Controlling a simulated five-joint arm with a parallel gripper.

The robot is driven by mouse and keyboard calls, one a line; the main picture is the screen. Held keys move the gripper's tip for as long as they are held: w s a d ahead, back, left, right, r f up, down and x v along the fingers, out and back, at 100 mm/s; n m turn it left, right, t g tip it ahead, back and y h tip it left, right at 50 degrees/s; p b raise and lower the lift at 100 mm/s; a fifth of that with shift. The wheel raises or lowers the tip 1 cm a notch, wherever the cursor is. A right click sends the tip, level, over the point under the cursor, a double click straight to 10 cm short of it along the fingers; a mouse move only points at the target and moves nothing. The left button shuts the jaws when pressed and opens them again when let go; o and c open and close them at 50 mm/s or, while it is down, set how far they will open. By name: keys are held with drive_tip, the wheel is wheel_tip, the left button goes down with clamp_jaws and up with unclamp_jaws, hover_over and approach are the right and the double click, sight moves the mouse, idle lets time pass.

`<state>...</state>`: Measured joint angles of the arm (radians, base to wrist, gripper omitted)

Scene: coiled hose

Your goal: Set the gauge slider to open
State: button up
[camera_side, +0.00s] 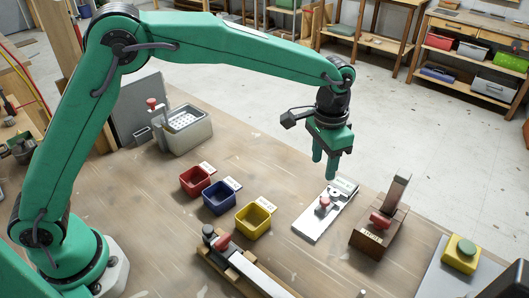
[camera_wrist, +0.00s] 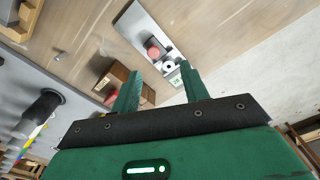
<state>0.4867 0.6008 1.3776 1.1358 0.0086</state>
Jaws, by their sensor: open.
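My gripper (camera_side: 324,169) points down with its fingers apart and empty, above the far end of a white plate (camera_side: 312,226). A red knob (camera_side: 324,203) stands on this plate beside a dark round part, with a pale label (camera_side: 345,186) at the far end. In the wrist view my gripper (camera_wrist: 160,74) has the plate (camera_wrist: 137,27) and red knob (camera_wrist: 153,49) beyond its fingertips, not touching the knob. A metal bar (camera_side: 262,277) on a wooden base also carries a red knob (camera_side: 222,241). I cannot tell which one is the gauge slider.
A wooden block (camera_side: 370,240) with a red handle and upright piece stands right of the plate. Red (camera_side: 195,182), blue (camera_side: 220,198) and yellow (camera_side: 253,220) bins stand left. A yellow button box (camera_side: 461,254) is at right. Bare tabletop lies between the bins and plate.

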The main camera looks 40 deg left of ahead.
sight(325, 200)
drive_tip(key=shift+w+d+f, duration=0.2)
drive_tip(key=shift+d+f, duration=0.85)
drive_tip(key=shift+f, duration=0.1)
drive_tip(key=shift+f, duration=0.1)
drive_tip(key=shift+f, duration=3.8)
clamp_jaws()
